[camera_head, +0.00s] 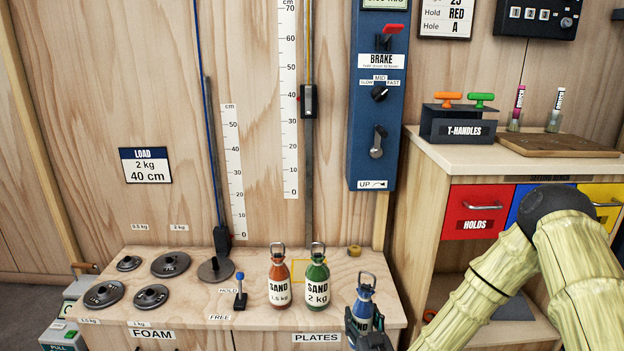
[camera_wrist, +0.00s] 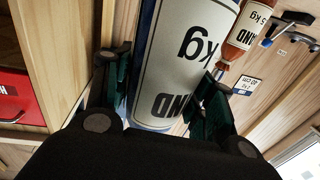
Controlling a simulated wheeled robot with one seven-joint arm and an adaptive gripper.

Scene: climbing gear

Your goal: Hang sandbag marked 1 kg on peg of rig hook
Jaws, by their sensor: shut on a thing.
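A blue sandbag (camera_head: 363,309) with a metal loop on top is held upright in my gripper (camera_head: 367,338), at the front right of the wooden bench. In the wrist view its white label (camera_wrist: 185,60) shows "kg" and part of "SAND"; the number cannot be read. My gripper (camera_wrist: 160,105) is shut around the bottle, one finger on each side. The rig hook and its peg are not clear to me. A black block (camera_head: 222,238) hangs on the blue cord at the left, and another black block (camera_head: 309,101) is on the right-hand track.
An orange-red 1.5 kg sandbag (camera_head: 280,276) and a green 2 kg sandbag (camera_head: 317,277) stand left of my gripper. Several dark plates (camera_head: 171,264) and a blue-knobbed lever (camera_head: 240,289) are farther left. The brake panel (camera_head: 378,100) and drawer cabinet (camera_head: 477,212) are to the right.

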